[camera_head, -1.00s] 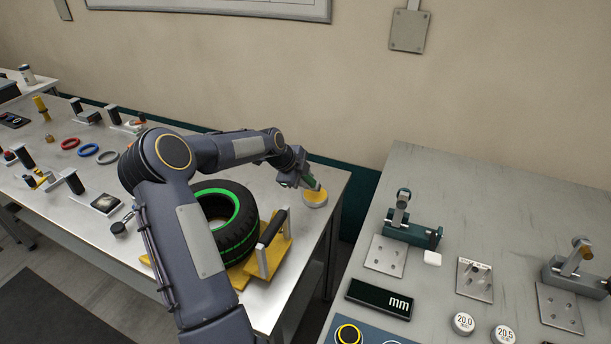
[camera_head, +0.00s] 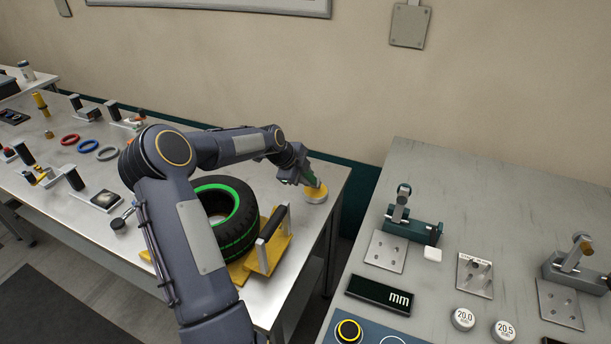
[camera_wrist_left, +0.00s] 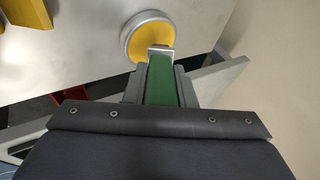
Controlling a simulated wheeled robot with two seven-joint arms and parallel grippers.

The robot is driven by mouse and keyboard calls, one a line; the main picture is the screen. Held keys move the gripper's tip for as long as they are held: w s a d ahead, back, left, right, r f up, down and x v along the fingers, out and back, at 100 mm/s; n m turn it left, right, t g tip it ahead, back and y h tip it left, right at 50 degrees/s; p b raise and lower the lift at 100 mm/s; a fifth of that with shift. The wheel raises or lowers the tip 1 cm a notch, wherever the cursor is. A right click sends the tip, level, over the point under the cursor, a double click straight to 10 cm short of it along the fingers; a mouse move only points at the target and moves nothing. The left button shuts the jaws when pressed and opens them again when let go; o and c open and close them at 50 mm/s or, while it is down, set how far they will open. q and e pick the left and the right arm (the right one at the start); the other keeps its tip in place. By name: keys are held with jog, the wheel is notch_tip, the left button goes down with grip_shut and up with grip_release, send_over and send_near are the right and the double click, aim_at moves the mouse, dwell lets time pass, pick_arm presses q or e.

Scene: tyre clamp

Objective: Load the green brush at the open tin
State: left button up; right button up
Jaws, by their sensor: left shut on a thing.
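My left gripper (camera_head: 308,178) is shut on the green brush, whose green handle (camera_wrist_left: 163,82) shows between the fingers in the left wrist view. The brush's metal end (camera_wrist_left: 159,52) lies over the near rim of the open tin in that view. The open tin (camera_wrist_left: 150,38) is a round silver tin with yellow contents. It stands near the right end of the left table in the head view (camera_head: 316,196), directly below the gripper. The bristle tip is hard to see, so I cannot tell how deep it sits. My right gripper is out of view.
A black tyre with a green stripe (camera_head: 237,241) sits in a yellow clamp (camera_head: 275,254) left of the tin. Coloured rings (camera_head: 88,146) and several tools lie further left. A grey bench (camera_head: 438,165) with gauges stands to the right, across a gap.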

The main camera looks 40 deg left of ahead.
pick_arm(q)
jog(key=shift+f+b, duration=0.5)
jog(key=shift+b, duration=0.05)
dwell(1.6)
jog(key=shift+r, duration=0.1)
jog(key=shift+r+p, duration=1.8)
jog(key=shift+r, duration=1.7)
